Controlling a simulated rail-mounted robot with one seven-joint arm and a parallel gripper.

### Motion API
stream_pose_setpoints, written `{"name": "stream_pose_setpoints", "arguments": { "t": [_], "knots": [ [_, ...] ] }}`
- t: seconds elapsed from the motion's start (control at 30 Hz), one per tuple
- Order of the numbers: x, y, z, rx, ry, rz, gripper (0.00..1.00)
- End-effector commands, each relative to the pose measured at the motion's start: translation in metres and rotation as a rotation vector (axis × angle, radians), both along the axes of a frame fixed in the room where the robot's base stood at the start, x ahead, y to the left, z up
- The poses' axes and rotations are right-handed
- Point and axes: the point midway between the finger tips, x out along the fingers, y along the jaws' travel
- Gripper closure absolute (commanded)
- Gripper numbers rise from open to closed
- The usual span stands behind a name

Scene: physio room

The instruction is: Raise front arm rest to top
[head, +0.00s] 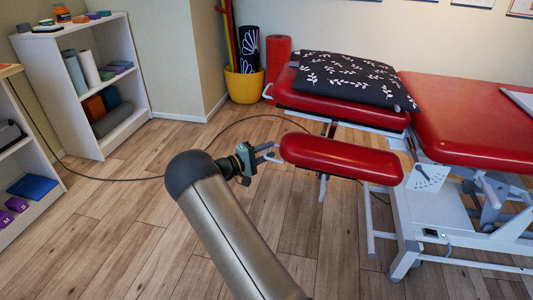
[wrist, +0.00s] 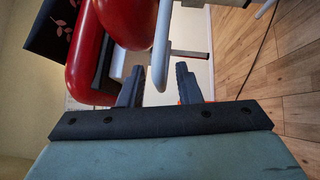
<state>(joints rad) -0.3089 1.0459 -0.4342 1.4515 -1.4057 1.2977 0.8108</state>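The front arm rest (head: 340,159) is a red padded bolster beside the near side of the treatment table, lower than its headrest. A light grey lever (head: 267,147) sticks out from its left end. In the wrist view the arm rest's red end (wrist: 130,18) is at the top, with the grey lever (wrist: 162,45) pointing down beside it. My gripper (head: 261,154) is at the lever, left of the arm rest. In the wrist view its dark fingers (wrist: 159,84) stand apart, with the lever's rounded tip between them in the picture. Contact is not visible.
The red headrest (head: 315,99) behind carries a dark leaf-patterned pillow (head: 350,78). The table's white frame (head: 410,220) stands at right. A black cable (head: 225,130) crosses the wood floor. Shelves (head: 140,117) are at left, a yellow bucket (head: 243,86) at back. Floor left of my gripper is mostly clear.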

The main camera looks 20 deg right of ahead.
Motion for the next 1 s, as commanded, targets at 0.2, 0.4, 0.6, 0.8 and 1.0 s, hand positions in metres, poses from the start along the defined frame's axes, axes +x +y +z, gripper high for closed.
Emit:
{"name": "stream_pose_setpoints", "arguments": {
  "t": [0.2,0.4,0.6,0.8,1.0],
  "knots": [
    [0.0,0.0,0.0,0.0,0.0,0.001,0.69],
    [0.0,0.0,0.0,0.0,0.0,0.0,1.0],
    [0.0,0.0,0.015,0.0,-0.002,0.001,1.0],
    [-0.004,-0.005,0.075,-0.003,-0.006,0.001,1.0],
    [-0.007,-0.008,0.116,-0.003,-0.003,0.001,1.0]
  ]
}}
